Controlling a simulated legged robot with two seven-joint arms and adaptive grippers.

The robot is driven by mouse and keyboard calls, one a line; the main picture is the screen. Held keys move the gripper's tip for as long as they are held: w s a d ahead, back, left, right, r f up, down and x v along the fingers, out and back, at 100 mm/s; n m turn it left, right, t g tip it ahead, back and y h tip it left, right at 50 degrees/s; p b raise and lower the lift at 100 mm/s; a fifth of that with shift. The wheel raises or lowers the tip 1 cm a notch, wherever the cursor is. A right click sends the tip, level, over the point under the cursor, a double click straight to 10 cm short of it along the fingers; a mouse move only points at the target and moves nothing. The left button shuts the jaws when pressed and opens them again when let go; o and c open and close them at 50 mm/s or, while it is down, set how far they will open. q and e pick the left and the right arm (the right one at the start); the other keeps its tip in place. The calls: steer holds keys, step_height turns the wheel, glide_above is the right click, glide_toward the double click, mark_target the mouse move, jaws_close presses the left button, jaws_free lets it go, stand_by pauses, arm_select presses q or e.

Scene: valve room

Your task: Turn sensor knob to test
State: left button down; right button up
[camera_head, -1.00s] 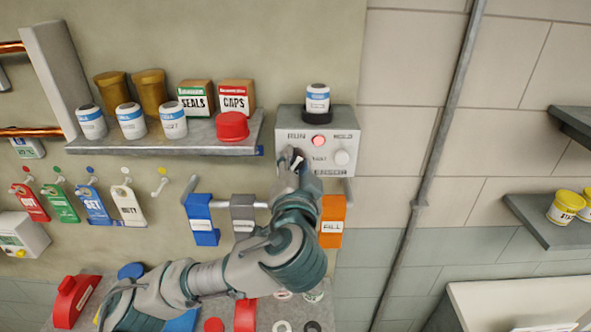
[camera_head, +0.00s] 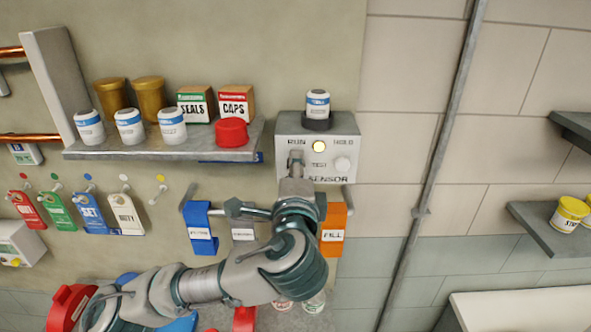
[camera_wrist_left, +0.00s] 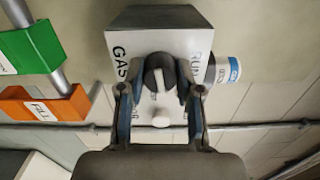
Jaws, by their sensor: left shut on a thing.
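The grey sensor box (camera_head: 318,147) is on the wall, with RUN, HOLD, TEST and SENSOR lettering. My left gripper (camera_head: 296,158) is at the left of the box front and hides most of the knob in the head view. In the left wrist view, the dark knob (camera_wrist_left: 158,73) with a pale pointer bar sits between the fingers of my left gripper (camera_wrist_left: 160,90), which is shut on it. The knob's exact setting is hard to read. My right gripper is not in view.
A white round knob (camera_head: 342,164) sits at the box's right. A white jar (camera_head: 317,103) stands on top. A shelf (camera_head: 110,153) with jars and boxes is to the left.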

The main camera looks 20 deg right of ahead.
arm_select(q)
steer(key=shift+d+f+m, duration=0.1)
steer(key=shift+f+m, duration=0.25)
steer(key=shift+m, duration=0.65)
steer(key=c, duration=1.1)
jaws_free()
steer(key=o, duration=0.3)
steer(key=shift+o, duration=0.2)
steer(key=shift+r, duration=0.1)
steer(key=v, duration=1.2)
steer(key=shift+d, duration=0.15)
